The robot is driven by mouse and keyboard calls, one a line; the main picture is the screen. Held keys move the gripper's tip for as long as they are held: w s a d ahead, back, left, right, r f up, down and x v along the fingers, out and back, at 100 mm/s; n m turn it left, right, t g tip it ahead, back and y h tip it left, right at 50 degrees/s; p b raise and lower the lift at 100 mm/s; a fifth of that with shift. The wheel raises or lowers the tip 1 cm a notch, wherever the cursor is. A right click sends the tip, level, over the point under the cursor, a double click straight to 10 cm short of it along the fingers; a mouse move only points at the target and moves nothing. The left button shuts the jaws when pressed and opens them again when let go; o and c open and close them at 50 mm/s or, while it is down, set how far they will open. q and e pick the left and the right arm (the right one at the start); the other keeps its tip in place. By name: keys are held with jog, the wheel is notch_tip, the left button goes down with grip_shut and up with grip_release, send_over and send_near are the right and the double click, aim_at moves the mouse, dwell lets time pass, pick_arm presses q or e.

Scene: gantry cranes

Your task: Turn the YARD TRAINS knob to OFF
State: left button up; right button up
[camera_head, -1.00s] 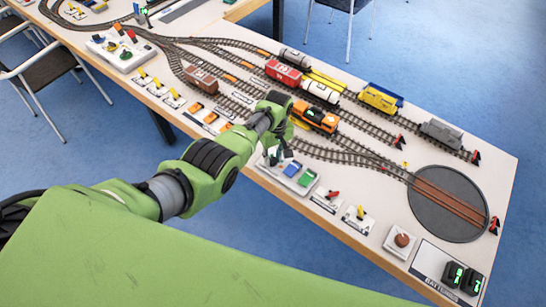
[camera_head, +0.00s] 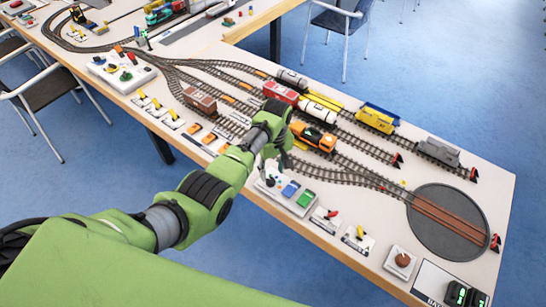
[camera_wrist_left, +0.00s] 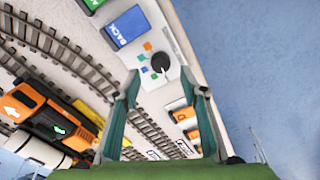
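A white control panel (camera_head: 300,207) stands at the near table edge, with a blue and a green button. The left wrist view shows the panel (camera_wrist_left: 174,38) with a blue button marked BACK (camera_wrist_left: 126,26) and a round dark knob (camera_wrist_left: 160,62) ringed by small coloured marks. No YARD TRAINS or OFF label can be read, and the knob's setting is unclear. My left gripper (camera_head: 276,160) hangs over the panel's left end. In the wrist view its fingers (camera_wrist_left: 168,84) are spread and empty, with the knob just beyond the tips, between their lines. My right gripper is not in view.
An orange locomotive (camera_head: 314,137) stands on tracks close beside my gripper. Small levers (camera_head: 326,217) and a brown round knob (camera_head: 402,260) lie right along the front edge. A turntable (camera_head: 440,240) is at the right end. Orange-topped switches (camera_head: 208,138) lie left.

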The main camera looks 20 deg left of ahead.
aim_at(273, 179)
pick_arm(q)
notch_tip(273, 179, up, 7)
jog(key=shift+w+r, duration=0.15)
jog(key=shift+r, duration=0.05)
jog(key=shift+d, duration=0.15)
dwell(0.3)
